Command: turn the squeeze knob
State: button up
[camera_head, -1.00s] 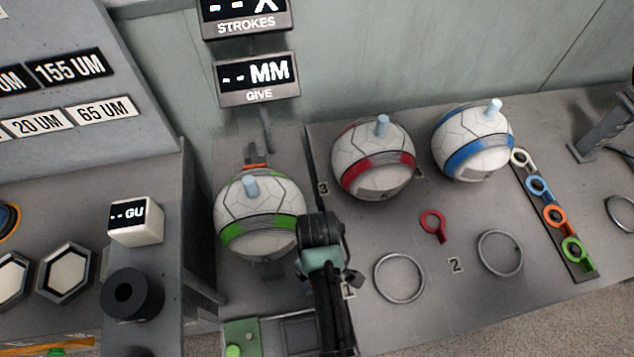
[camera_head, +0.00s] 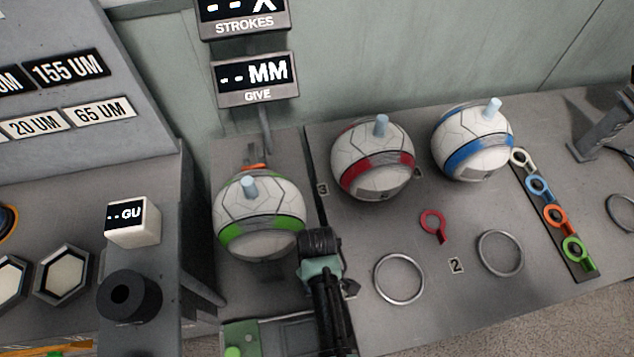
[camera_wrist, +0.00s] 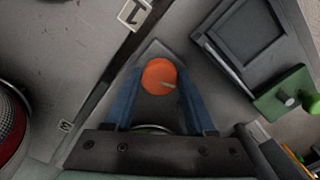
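My gripper is open; contact is hard to judge. In the head view my gripper's dark wrist housing (camera_head: 320,248) is at the front right of the green-banded ball (camera_head: 262,222), and the knob is hidden there. The GIVE display (camera_head: 256,76) shows dashes and MM.
A red-banded ball (camera_head: 373,160) and a blue-banded ball (camera_head: 473,143) stand on the bench to the right. Two metal rings (camera_head: 399,279) and a red key-like tag (camera_head: 433,225) lie in front of them. A green block with a handle (camera_wrist: 283,94) is right of the knob.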

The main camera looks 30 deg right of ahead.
grip_shut()
jog(key=shift+m, duration=0.4)
jog(key=m+p, duration=0.2)
jog(key=m, duration=0.2)
jog(key=shift+a+r+m, duration=0.1)
jog(key=shift+m, duration=0.2)
jog(key=m+p, duration=0.1)
jog(key=m, duration=0.4)
jog(key=shift+w+a, duration=0.1)
jog(key=c, duration=0.6)
grip_release()
jog(key=shift+m, duration=0.3)
jog(key=o, duration=1.3)
jog(key=shift+o, duration=0.2)
